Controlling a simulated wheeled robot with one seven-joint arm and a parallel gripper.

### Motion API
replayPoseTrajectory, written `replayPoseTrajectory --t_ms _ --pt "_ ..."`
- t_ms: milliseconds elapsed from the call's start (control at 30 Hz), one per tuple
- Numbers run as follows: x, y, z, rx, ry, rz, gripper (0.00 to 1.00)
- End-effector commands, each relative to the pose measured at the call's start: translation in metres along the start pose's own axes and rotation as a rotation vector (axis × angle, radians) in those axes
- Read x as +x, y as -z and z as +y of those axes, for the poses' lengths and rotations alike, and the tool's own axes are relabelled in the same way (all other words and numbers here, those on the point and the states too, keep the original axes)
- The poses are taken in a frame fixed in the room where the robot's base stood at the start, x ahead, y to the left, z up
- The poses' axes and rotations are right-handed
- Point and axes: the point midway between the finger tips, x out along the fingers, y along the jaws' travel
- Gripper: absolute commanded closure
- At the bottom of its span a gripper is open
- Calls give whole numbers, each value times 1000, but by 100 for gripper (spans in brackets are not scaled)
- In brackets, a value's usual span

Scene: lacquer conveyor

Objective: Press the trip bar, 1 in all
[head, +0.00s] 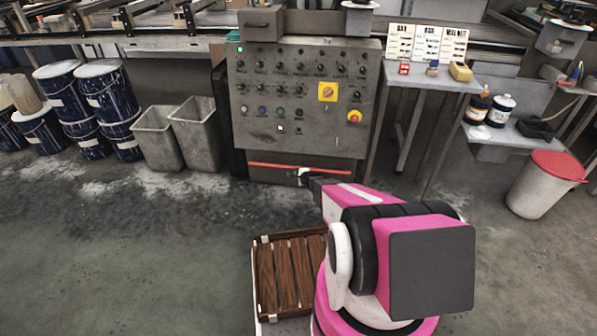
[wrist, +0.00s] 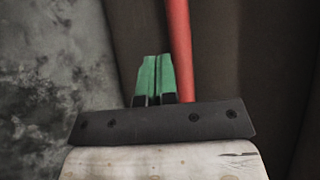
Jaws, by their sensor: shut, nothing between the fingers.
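The trip bar (head: 275,166) is a long thin red bar running across the low front of the grey control cabinet (head: 243,110). In the wrist view the red bar (wrist: 180,45) runs upward, just right of the fingertips. My gripper (head: 303,175) is in front of the bar, near its right half. In the wrist view the two green fingers of my gripper (wrist: 154,80) are together, with nothing between them. The fingers lie beside the bar in that view; I cannot tell whether they touch it. Part of the bar is hidden behind the gripper in the wrist view.
Two grey bins (head: 195,133) and several blue drums (head: 107,90) stand left of the cabinet. A white bin with a red lid (head: 545,185) stands at right. The floor at left is clear.

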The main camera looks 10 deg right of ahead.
Motion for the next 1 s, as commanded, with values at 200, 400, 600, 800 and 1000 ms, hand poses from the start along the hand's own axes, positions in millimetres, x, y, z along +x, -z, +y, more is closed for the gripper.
replayPoseTrajectory --t_ms 200,400,600,800,1000 --pt "0 0 0 0 0 0 100" --pt "0 0 0 0 0 0 100" --pt "0 0 0 0 0 0 100" --pt "1 0 0 0 0 0 100" --pt "5 4 -3 0 0 0 100"
